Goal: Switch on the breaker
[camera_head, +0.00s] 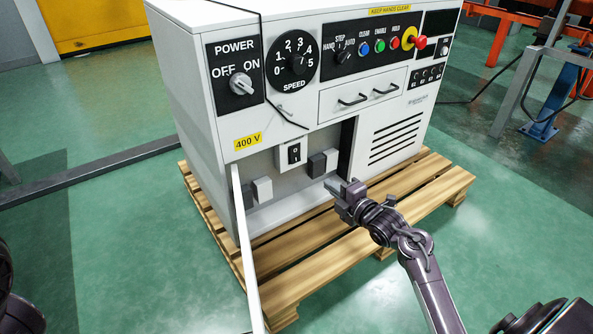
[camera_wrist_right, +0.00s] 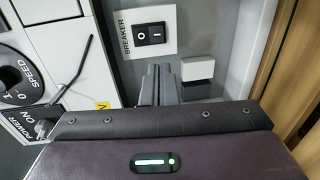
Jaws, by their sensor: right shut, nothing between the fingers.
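The breaker (camera_head: 294,153) is a black rocker switch on a white plate, low on the front of the grey-white cabinet (camera_head: 190,60). It also shows in the right wrist view (camera_wrist_right: 150,33), marked O and I, beside the word BREAKER. I cannot tell which side is pressed in. My right gripper (camera_head: 336,187) is shut and empty, right of and below the breaker in the head view. Its fingers (camera_wrist_right: 161,82) point toward the breaker plate in the right wrist view, apart from the rocker as far as I can tell. My left gripper is not in view.
Dark and light blocks (camera_head: 316,166) sit right of the breaker inside the recess. A thin white panel edge (camera_head: 246,250) stands out at the recess's left. The power knob (camera_head: 240,84) and speed dial (camera_head: 297,63) are above. The cabinet stands on a wooden pallet (camera_head: 310,270).

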